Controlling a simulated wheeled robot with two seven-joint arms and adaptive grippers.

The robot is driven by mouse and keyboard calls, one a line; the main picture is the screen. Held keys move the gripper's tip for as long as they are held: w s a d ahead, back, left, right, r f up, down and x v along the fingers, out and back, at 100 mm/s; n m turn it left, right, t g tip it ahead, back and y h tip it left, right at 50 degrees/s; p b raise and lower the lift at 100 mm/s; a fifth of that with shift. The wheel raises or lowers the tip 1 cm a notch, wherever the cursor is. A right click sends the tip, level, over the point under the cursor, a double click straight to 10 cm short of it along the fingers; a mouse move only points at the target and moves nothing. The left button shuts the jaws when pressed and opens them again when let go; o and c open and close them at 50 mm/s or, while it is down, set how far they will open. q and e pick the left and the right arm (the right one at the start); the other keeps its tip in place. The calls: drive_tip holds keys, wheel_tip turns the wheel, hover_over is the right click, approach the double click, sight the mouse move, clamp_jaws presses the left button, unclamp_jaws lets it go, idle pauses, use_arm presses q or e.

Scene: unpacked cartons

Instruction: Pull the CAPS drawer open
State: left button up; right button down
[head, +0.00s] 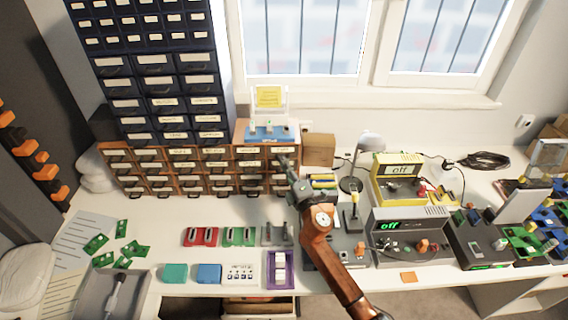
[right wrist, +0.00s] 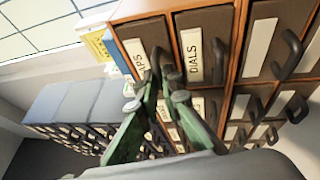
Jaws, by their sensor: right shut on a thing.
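The CAPS drawer (right wrist: 134,52) is a dark-fronted drawer in a corner of an orange-brown wooden cabinet in the right wrist view. Its white label shows "APS", with the start hard to read. In the head view it is at the top right of the low cabinet (head: 203,181), partly behind my gripper. Its front looks about level with the DIALS drawer (right wrist: 205,48) beside it. My right gripper (right wrist: 164,97), with green fingers, is shut on the CAPS drawer's dark handle (right wrist: 154,66). The same gripper shows in the head view (head: 284,166). My left gripper is out of view.
A blue tray (head: 268,133) and a clear stand with a yellow note (head: 268,97) are on the cabinet top. A small wooden box (head: 318,150) and a lamp (head: 368,142) stand to the right. Red, green and grey holders (head: 240,236) lie on the bench in front.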

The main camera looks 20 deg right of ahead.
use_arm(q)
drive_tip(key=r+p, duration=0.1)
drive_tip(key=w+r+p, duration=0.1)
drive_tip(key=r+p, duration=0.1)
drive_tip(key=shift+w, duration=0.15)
use_arm(e)
drive_tip(key=s+a, duration=0.2)
drive_tip(key=s, duration=0.7)
drive_tip(key=shift+s+a, duration=0.35)
drive_tip(key=shift+a, duration=0.05)
drive_tip(key=shift+f, duration=0.1)
drive_tip(key=c, duration=2.1)
unclamp_jaws()
drive_tip(key=v, duration=1.2)
drive_tip(key=shift+f, duration=0.1)
